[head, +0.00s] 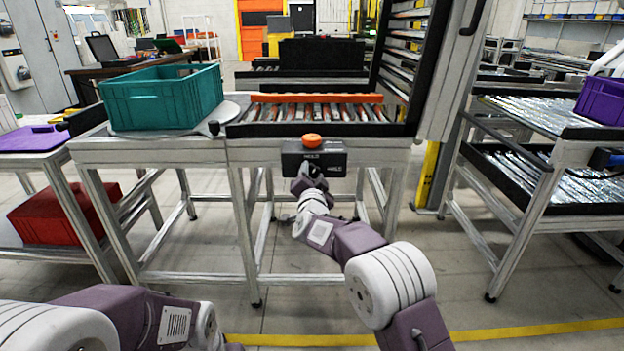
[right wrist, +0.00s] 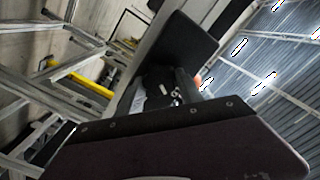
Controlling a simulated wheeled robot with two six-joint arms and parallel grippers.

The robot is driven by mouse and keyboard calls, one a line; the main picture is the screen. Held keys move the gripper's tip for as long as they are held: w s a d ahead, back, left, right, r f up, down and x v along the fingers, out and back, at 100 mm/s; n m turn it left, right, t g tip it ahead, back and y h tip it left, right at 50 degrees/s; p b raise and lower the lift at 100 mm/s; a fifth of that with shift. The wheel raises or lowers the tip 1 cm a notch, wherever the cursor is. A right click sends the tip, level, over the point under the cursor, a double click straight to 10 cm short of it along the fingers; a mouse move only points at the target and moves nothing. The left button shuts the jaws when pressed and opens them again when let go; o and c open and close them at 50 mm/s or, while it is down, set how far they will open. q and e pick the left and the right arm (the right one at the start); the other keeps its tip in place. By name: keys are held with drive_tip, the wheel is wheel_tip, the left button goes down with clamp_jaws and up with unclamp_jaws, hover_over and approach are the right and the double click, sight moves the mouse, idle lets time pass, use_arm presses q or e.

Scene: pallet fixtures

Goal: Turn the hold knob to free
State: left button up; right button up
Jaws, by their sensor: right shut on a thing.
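A dark control box (head: 338,158) is fixed to the front edge of the roller table, with small white labels on its face. An orange round button (head: 312,141) sits on its top. My right gripper (head: 306,178) is up against the lower left of the box's front face, shut on the hold knob, which it hides in the head view. In the right wrist view the gripper's dark fingers (right wrist: 168,88) close around a dark part; the knob's angle cannot be read. My left gripper is out of view; only its arm shows at the lower left.
A roller conveyor (head: 318,112) with an orange bar (head: 316,98) lies behind the box. A teal crate (head: 160,97) stands to its left, and a black-framed rack (head: 405,60) rises at its right. A red crate (head: 68,212) is low at the left. Floor in front is clear.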

drive_tip(key=m+b, duration=0.1)
drive_tip(key=m, duration=0.1)
drive_tip(key=m+b, duration=0.1)
drive_tip(key=m, duration=0.1)
drive_tip(key=m+b, duration=0.1)
drive_tip(key=m, duration=0.1)
drive_tip(key=shift+f+b, duration=0.3)
drive_tip(key=m+b, duration=0.3)
drive_tip(key=m, duration=0.2)
drive_tip(key=shift+m, duration=0.4)
drive_tip(key=shift+r, duration=0.1)
drive_tip(key=o, duration=1.4)
drive_tip(key=s, duration=0.9)
